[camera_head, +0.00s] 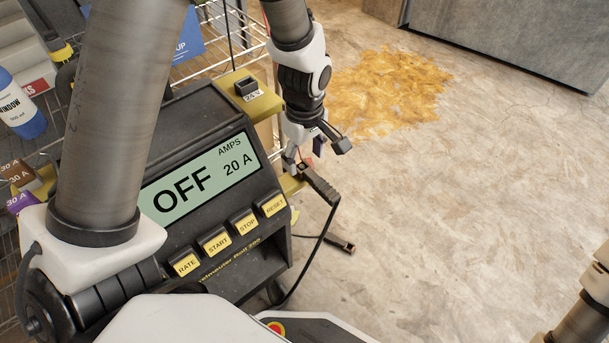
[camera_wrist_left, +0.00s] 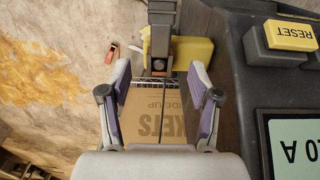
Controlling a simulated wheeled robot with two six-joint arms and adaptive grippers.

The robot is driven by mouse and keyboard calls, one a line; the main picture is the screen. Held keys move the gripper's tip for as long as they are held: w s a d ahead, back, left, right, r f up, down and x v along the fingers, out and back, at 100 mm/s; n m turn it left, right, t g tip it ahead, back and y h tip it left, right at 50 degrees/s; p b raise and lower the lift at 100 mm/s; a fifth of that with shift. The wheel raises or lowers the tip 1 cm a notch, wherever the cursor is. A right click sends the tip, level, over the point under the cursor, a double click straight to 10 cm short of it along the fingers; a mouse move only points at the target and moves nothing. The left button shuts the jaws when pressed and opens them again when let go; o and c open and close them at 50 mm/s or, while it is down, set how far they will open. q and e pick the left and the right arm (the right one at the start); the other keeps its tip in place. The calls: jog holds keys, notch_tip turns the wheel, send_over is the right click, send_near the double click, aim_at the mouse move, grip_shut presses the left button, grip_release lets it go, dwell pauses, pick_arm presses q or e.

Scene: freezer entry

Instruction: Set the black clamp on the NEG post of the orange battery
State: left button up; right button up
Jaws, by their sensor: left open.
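The black clamp (camera_head: 320,187) is at the yellow holder on the charger's side, with a black cable running down from it. In the left wrist view the dark clamp (camera_wrist_left: 160,30) is in line with the gap between my fingers. My left gripper (camera_head: 312,143) points down just above the clamp. Its purple-padded fingers (camera_wrist_left: 158,75) are spread, and nothing is gripped between them. The orange battery and its NEG post are not in view. My right gripper is out of view; only part of an arm shows at the lower right.
The charger (camera_head: 205,180) reads OFF, 20 A. A second dark lead end with a red tip (camera_head: 340,244) is low beside it. Wire shelving (camera_head: 225,40) stands behind, with a blue bottle (camera_head: 18,108) at left. The floor at right is open, with an orange-brown stain (camera_head: 390,88).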

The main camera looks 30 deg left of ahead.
aim_at(305, 170)
pick_arm(q)
notch_tip(305, 170, down, 4)
jog(key=shift+d+r+b, duration=0.1)
jog(key=shift+d+b, duration=0.05)
jog(key=shift+b, duration=0.65)
jog(key=shift+r, duration=0.1)
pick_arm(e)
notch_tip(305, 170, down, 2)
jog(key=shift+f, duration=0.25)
pick_arm(q)
jog(key=shift+c, duration=0.7)
grip_shut()
notch_tip(305, 170, up, 14)
jog(key=p, duration=1.1)
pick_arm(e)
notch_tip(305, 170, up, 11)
